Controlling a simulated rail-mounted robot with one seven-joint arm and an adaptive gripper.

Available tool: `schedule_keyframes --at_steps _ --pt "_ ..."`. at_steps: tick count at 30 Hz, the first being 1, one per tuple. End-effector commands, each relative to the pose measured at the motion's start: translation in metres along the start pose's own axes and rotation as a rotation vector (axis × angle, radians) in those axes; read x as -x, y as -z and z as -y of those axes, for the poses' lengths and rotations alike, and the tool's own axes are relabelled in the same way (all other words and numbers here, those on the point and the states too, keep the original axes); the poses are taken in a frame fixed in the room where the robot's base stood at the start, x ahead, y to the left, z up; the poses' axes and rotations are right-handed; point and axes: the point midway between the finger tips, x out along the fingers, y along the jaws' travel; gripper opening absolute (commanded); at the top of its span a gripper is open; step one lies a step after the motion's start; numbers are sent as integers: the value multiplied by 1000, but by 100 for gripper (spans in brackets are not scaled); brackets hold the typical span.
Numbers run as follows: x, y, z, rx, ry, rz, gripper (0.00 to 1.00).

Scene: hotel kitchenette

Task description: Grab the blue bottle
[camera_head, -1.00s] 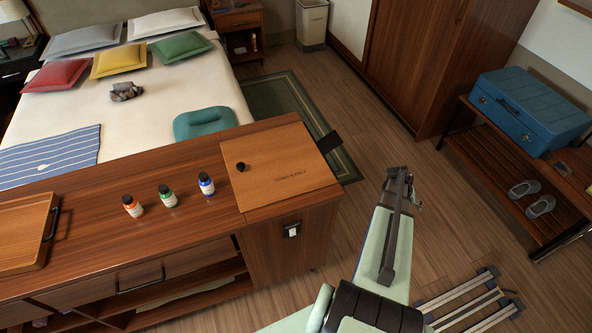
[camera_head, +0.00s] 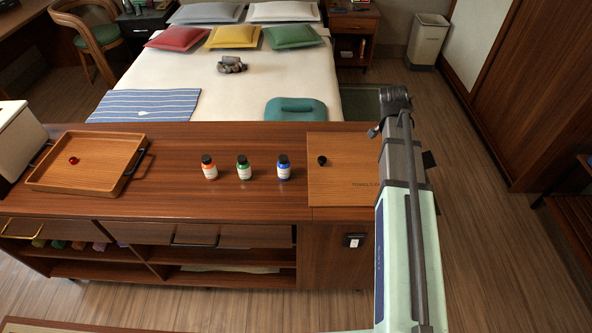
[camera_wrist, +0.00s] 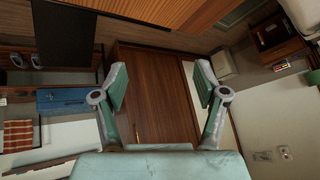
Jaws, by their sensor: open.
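The blue bottle (camera_head: 284,168) stands upright on the wooden counter (camera_head: 180,204), with a white label and a dark cap. It is the rightmost of three bottles, just left of a square wooden panel. My arm rises at the right of the head view, and the gripper's fingers cannot be made out there. In the wrist view my gripper (camera_wrist: 162,88) is open and empty, its two fingers wide apart. That view faces a wardrobe (camera_wrist: 155,95) and shows no bottle. My arm's upper end is to the right of the blue bottle and apart from it.
A green bottle (camera_head: 243,169) and an orange bottle (camera_head: 209,168) stand left of the blue one. The wooden panel (camera_head: 345,185) has a black knob (camera_head: 322,160). A wooden tray (camera_head: 45,182) lies at the counter's left. Counter space before the bottles is clear.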

Motion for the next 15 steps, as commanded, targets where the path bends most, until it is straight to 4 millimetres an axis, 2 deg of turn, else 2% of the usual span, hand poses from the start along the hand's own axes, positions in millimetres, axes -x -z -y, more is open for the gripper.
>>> schedule_keyframes --at_steps 1,6,10,12,15 --pt "18 -22 26 24 7 51 72" --pt "88 -102 86 116 3 238 72" --pt "150 -164 118 210 -6 378 72" --pt "184 -194 128 265 -14 446 72" --pt "226 -229 136 337 -28 524 72"
